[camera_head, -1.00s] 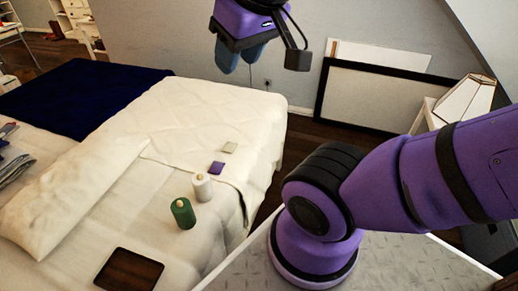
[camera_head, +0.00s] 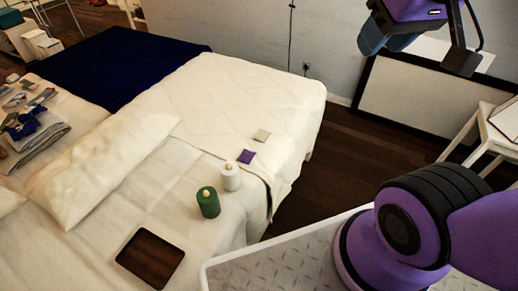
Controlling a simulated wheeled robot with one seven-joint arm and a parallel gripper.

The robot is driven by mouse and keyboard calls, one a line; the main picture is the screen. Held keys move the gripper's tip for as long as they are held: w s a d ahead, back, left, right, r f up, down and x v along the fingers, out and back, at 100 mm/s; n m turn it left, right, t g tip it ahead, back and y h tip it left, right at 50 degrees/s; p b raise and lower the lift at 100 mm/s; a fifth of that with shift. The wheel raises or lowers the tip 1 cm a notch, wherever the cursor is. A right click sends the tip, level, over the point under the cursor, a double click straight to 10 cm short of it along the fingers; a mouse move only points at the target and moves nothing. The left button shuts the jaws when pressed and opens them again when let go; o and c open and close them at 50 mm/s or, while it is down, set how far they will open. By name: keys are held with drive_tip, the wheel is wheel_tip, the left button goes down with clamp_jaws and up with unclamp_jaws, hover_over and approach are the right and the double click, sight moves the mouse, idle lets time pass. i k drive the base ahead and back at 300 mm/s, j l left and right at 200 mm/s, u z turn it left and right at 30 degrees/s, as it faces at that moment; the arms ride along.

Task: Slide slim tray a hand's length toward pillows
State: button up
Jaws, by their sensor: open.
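The slim tray (camera_head: 150,258) is a flat dark brown rectangle lying on the white bed, near the bottom of the head view. A white pillow (camera_head: 100,168) lies up and to the left of it, with a gap of bare sheet between them. Part of another pillow (camera_head: 8,197) shows at the left edge. My gripper (camera_head: 375,40) is high at the top right, above and well away from the bed, far from the tray.
A green bottle (camera_head: 208,203) and a white bottle (camera_head: 230,178) stand right of the tray. A purple square (camera_head: 246,156) and a beige square (camera_head: 262,135) lie beyond them. Folded clothes (camera_head: 35,130) lie at the far left. A navy blanket (camera_head: 110,62) covers the far end.

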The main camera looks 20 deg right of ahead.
sight(153, 260)
drive_tip(key=j+u, duration=0.1)
drive_tip(key=u, duration=0.35)
drive_tip(key=i+u, duration=0.1)
drive_tip(key=u, duration=0.85)
drive_tip(key=i+j, duration=0.05)
